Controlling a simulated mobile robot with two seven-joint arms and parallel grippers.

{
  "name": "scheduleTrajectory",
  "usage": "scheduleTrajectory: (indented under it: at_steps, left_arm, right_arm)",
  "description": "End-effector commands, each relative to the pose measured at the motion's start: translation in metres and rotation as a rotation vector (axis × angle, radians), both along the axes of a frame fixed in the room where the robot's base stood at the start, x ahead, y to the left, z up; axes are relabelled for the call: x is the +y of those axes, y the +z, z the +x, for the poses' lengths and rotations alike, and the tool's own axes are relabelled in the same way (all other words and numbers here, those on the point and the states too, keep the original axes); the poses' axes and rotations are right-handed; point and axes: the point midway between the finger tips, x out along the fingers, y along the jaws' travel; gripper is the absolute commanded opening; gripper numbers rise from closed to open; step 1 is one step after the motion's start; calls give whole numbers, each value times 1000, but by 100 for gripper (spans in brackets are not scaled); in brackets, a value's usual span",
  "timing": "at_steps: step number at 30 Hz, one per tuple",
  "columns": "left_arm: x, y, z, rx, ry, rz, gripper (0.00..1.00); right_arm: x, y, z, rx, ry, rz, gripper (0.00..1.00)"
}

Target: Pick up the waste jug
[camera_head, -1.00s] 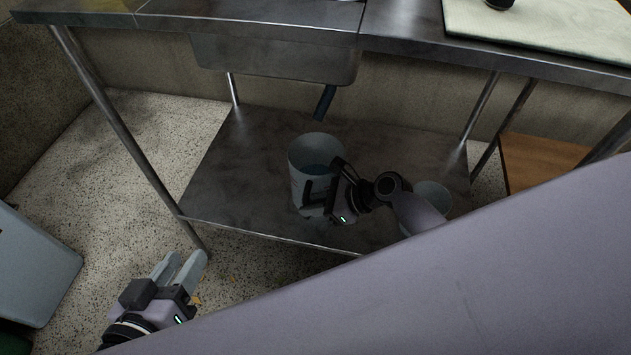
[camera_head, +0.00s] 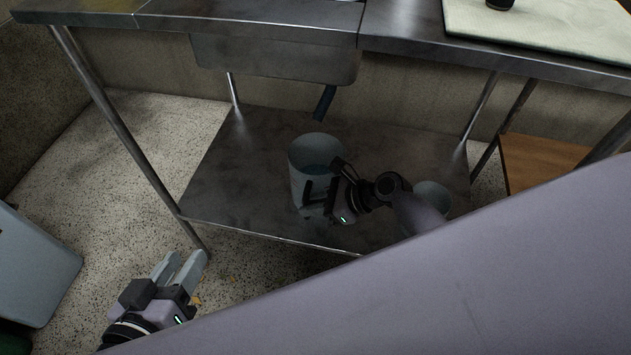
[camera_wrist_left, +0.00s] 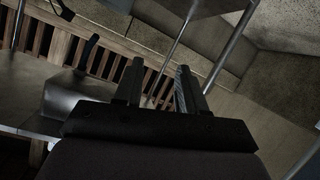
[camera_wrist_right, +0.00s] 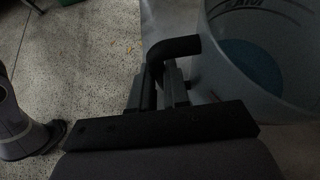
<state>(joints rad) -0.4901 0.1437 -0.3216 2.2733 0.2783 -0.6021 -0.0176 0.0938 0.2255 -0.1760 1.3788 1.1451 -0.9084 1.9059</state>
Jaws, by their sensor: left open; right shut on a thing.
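The waste jug (camera_head: 303,177) is a pale, translucent, open-topped jug with liquid inside. It stands upright on the steel lower shelf under the sink, below the drain pipe. My right gripper (camera_head: 318,195) is at its front and right side. In the right wrist view the fingers (camera_wrist_right: 172,85) are shut on the jug's dark handle (camera_wrist_right: 172,48), and the jug's wall and bluish liquid (camera_wrist_right: 255,60) show at the right. My left gripper (camera_head: 190,268) is open and empty, low at the left in front of the table. It also shows open in the left wrist view (camera_wrist_left: 157,80).
The steel lower shelf (camera_head: 232,180) has bare room left of the jug. A second pale container (camera_head: 433,194) stands to the right, partly behind my right arm. The drain pipe (camera_head: 324,102) hangs above the jug. A table leg (camera_head: 130,140) and grey bin (camera_head: 35,265) are at the left.

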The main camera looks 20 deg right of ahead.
Motion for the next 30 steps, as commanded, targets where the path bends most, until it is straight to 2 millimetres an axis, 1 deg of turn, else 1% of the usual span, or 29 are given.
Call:
scheduleTrajectory:
  at_steps: [6,7,14,19,23,30]
  left_arm:
    - [0,0,0,0,0,0,40]
    - [0,0,0,0,0,0,40]
    - [0,1,0,0,0,0,40]
    - [1,3,0,-2,2,6,40]
    - [3,7,1,-8,6,23,40]
    - [13,11,-3,-10,27,81,40]
  right_arm:
    - [-1,-1,0,1,0,-2,0]
    - [0,3,2,-9,-1,-1,0]
    - [0,3,2,-8,-1,-1,0]
    - [0,7,2,-8,0,0,0]
    - [0,14,2,-8,0,0,0]
    - [0,35,2,-10,0,0,0]
